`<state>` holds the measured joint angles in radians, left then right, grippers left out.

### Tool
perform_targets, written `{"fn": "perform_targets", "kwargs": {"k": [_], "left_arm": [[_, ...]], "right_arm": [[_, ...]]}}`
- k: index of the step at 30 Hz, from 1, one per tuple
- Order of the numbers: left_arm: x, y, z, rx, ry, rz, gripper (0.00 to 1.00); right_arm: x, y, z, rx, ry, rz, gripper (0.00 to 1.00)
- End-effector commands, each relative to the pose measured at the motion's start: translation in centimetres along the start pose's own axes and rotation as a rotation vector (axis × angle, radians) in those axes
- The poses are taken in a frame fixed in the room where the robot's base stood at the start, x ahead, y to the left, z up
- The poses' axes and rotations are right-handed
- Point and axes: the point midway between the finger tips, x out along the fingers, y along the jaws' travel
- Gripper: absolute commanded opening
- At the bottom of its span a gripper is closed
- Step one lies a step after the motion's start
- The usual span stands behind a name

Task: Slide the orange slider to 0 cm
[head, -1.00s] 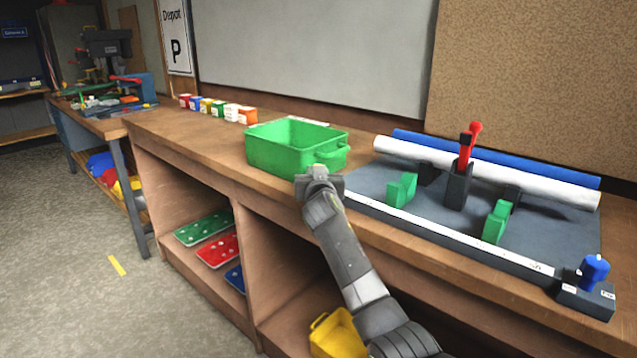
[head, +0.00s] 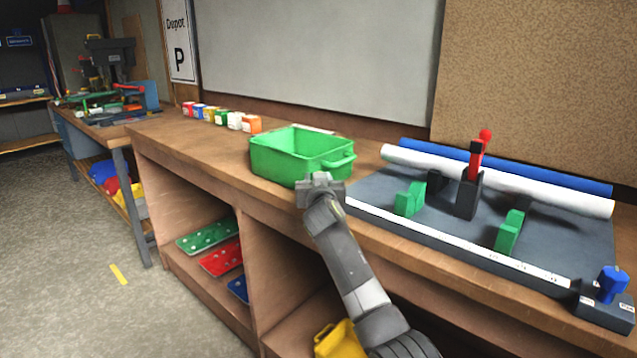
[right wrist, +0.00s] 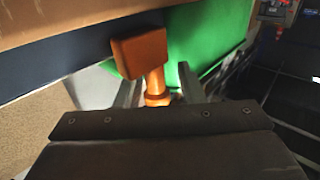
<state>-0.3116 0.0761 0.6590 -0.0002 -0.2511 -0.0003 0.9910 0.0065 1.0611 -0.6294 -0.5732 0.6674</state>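The orange slider (right wrist: 140,53) shows in the right wrist view as a blocky head on a narrow round stem. My right gripper (right wrist: 157,90) has its fingers apart, one on each side of the stem, with gaps visible. In the head view this gripper (head: 320,184) is at the left end of the long white scale (head: 450,240) on the bench's front edge. The slider is hidden there, and I cannot read the scale's marks. My left gripper is not in view.
A green bin (head: 300,155) stands just behind my right gripper. A grey board with green blocks (head: 410,199), a red-handled black clamp (head: 469,190) and white and blue rolls lies to the right. A blue knob (head: 612,284) is at the scale's right end.

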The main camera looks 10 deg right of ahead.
Motion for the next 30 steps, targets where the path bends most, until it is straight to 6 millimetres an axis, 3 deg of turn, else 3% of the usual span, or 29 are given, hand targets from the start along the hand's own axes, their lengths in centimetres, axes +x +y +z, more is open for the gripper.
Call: {"fn": "perform_targets", "kwargs": {"k": [11,30], "left_arm": [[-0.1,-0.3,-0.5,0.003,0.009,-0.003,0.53],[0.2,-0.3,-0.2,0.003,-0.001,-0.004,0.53]], "right_arm": [[-2.6,-0.1,0.1,0.002,-0.001,-0.001,0.35],[-11.8,-0.1,0.2,0.004,-0.002,-0.001,0.35]]}}
